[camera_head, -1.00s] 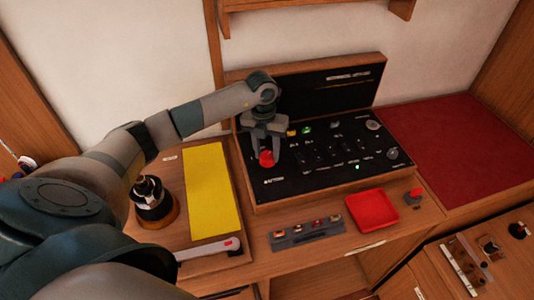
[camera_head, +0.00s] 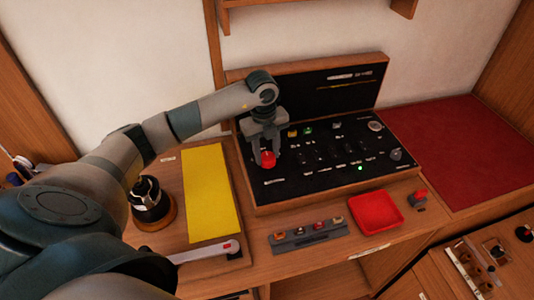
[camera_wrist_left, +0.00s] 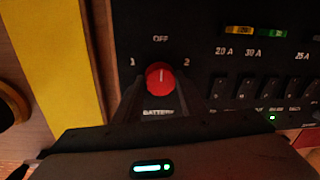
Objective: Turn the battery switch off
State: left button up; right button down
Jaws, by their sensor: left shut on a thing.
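The battery switch is a round red knob (camera_head: 268,160) at the left end of the black switch panel (camera_head: 310,185). In the left wrist view the knob (camera_wrist_left: 160,76) sits above the BATTERY label, with 1 at left, OFF above and 2 at right. A small pale mark on it seems to point up toward OFF. My left gripper (camera_head: 267,157) reaches down from above and is shut on the knob, one finger on each side. The fingers also show in the left wrist view (camera_wrist_left: 158,92), partly dark against the panel. My right gripper is not in view.
Small switches and a lit green lamp (camera_head: 360,168) lie right of the knob. A yellow mat (camera_head: 210,190) and a dark round winch-like fitting (camera_head: 151,203) are at left. A red tray (camera_head: 376,212) and a grey strip of small parts (camera_head: 308,236) sit in front.

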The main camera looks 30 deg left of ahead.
aim_at(264, 157)
pick_arm(q)
jog(key=shift+r, duration=0.1)
dwell(0.3)
jog(key=o, duration=1.1)
jog(key=shift+c, duration=0.2)
jog(key=shift+r, duration=0.1)
jog(key=shift+r+b, duration=0.35)
jog(key=shift+r, duration=0.2)
notch_tip(264, 157, up, 16)
jog(key=b, duration=0.3)
jog(key=shift+s+a+b, duration=0.3)
jog(key=shift+s, duration=0.15)
